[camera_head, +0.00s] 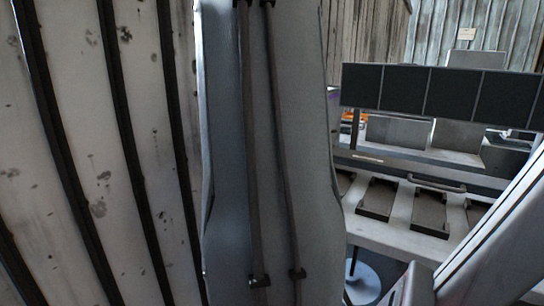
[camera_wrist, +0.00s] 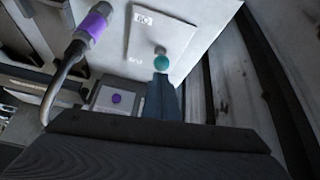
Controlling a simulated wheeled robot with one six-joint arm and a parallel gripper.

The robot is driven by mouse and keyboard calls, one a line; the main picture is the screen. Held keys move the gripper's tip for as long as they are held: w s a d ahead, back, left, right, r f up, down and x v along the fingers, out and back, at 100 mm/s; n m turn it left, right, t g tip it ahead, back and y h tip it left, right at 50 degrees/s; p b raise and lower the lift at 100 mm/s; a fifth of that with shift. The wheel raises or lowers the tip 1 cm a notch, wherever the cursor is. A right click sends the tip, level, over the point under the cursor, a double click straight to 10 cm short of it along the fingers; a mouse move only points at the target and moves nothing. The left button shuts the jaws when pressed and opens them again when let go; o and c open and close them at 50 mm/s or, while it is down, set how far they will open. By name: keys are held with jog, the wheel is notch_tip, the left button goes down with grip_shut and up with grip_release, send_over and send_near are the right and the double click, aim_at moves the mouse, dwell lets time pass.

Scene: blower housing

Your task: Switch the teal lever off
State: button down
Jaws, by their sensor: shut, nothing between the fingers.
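In the wrist view the teal lever shows as a round teal knob (camera_wrist: 161,62) on a short stem, in front of a white plate (camera_wrist: 185,38). The plate has a small label at its upper left and another mark lower down, both too small to read surely. My gripper (camera_wrist: 162,84) is shut and empty. Its dark tip is just below the knob in the picture, and the knob partly overlaps it; I cannot tell whether they touch. The lever does not show in the head view, and I cannot make out my gripper there.
In the wrist view a purple-banded handle with a cable (camera_wrist: 94,24) is left of the plate, and a grey box with a purple button (camera_wrist: 116,98) is below. In the head view a large grey panel with dark rods (camera_head: 285,150) fills the middle. Dark screens (camera_head: 450,93) stand at right above a console.

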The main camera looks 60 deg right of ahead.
jog(key=shift+a+f+b, duration=0.5)
jog(key=shift+a+b, duration=0.25)
jog(key=shift+b, duration=0.05)
jog(key=a+r+p, duration=0.2)
jog(key=a+r, duration=1)
jog(key=a, duration=0.3)
jog(key=shift+s+a+r, duration=0.2)
jog(key=shift+s+a, duration=0.1)
jog(key=shift+s, duration=0.05)
